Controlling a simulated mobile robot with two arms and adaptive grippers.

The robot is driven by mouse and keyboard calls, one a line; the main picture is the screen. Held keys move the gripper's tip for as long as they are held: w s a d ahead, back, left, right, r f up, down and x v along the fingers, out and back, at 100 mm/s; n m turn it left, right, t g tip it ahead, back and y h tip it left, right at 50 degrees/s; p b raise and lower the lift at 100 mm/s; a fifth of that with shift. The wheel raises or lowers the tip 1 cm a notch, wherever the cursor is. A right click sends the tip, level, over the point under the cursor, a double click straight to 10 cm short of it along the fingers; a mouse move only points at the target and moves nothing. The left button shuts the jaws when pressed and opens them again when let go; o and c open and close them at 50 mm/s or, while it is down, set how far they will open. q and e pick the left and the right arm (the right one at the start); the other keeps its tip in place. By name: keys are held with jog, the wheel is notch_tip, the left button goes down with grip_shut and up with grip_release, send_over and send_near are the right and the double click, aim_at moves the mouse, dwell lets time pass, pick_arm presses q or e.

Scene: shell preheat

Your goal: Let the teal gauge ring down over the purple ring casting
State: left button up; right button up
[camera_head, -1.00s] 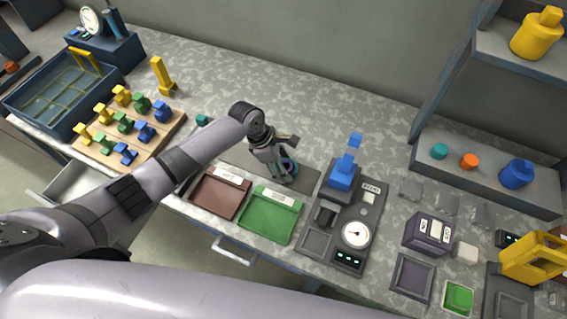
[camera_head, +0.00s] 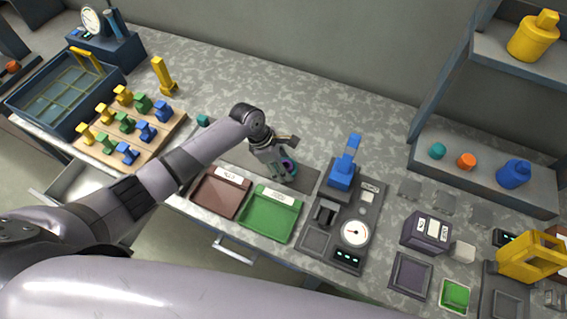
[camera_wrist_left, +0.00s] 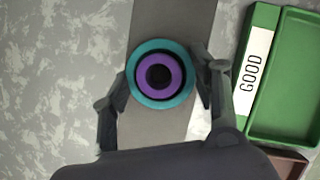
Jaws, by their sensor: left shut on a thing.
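The teal gauge ring (camera_wrist_left: 133,89) is held between the two fingers of my left gripper (camera_wrist_left: 161,92), seen from above in the left wrist view. The purple ring casting (camera_wrist_left: 158,61) shows inside the teal ring's opening, with a dark gap around it and a dark hole in its middle. I cannot tell how high the teal ring is relative to the casting. In the head view my left gripper (camera_head: 285,175) points down at the grey mat, and the purple casting (camera_head: 291,167) shows only in part beside the fingers. My right gripper is not in view.
The grey mat (camera_wrist_left: 170,20) lies under the rings. The green GOOD tray (camera_head: 270,218) and the brown tray (camera_head: 218,196) stand at the front. A press with a dial gauge (camera_head: 355,232) stands to the right. A wooden board (camera_head: 165,140) with several coloured pieces is at left.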

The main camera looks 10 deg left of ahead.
pick_arm(q)
jog(key=o, duration=1.3)
jog(key=v, duration=1.2)
jog(key=shift+s, duration=0.1)
